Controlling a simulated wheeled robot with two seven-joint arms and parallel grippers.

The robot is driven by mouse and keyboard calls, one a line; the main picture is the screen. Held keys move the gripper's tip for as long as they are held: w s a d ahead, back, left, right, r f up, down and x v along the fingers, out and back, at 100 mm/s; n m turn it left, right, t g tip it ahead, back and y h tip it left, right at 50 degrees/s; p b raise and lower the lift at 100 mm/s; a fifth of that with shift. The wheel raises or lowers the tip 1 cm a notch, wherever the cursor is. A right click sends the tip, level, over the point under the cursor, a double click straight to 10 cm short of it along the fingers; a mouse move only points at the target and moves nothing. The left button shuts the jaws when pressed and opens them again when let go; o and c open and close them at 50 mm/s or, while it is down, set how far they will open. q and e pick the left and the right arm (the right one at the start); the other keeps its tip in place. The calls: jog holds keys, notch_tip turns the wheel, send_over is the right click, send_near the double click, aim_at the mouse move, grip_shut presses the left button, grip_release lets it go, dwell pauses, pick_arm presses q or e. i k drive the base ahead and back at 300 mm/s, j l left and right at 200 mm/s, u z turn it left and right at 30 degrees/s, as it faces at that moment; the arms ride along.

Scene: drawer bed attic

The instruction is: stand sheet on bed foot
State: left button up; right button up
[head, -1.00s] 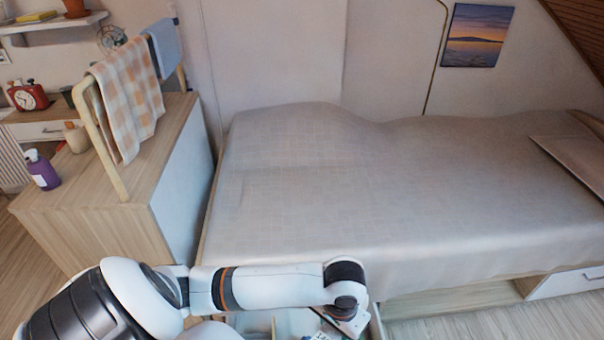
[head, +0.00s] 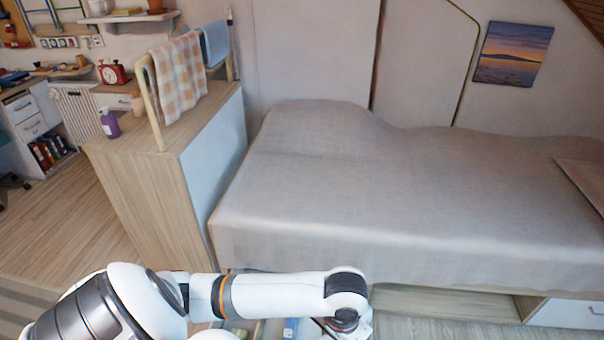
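An orange-and-white checked cloth (head: 178,78) hangs over a wooden rack (head: 152,104) on the cabinet at the left. A smaller blue cloth (head: 214,42) hangs behind it. The bed (head: 400,200) is covered by a grey, faintly checked spread that drapes over its front edge. I cannot tell which end is the foot. My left arm reaches across the bottom, in front of the bed. Its gripper (head: 346,324) points down and is cut off by the lower edge, so its fingers are hidden. My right gripper is out of view.
The cabinet (head: 165,190) stands against the bed's left end, with a purple bottle (head: 110,123) and a red clock (head: 111,72) near it. A compartment with small items (head: 289,328) shows below my arm. Floor (head: 85,215) at the left is clear.

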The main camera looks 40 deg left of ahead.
aim_at(305, 199)
jog(key=i+l+u, duration=0.75)
jog(key=l, duration=0.35)
jog(key=i+l+u, duration=0.25)
jog(key=l, duration=0.2)
jog(key=i+l+u, duration=0.2)
jog(key=i, duration=0.3)
jog(key=i+l+u, duration=0.15)
jog(key=i, duration=0.3)
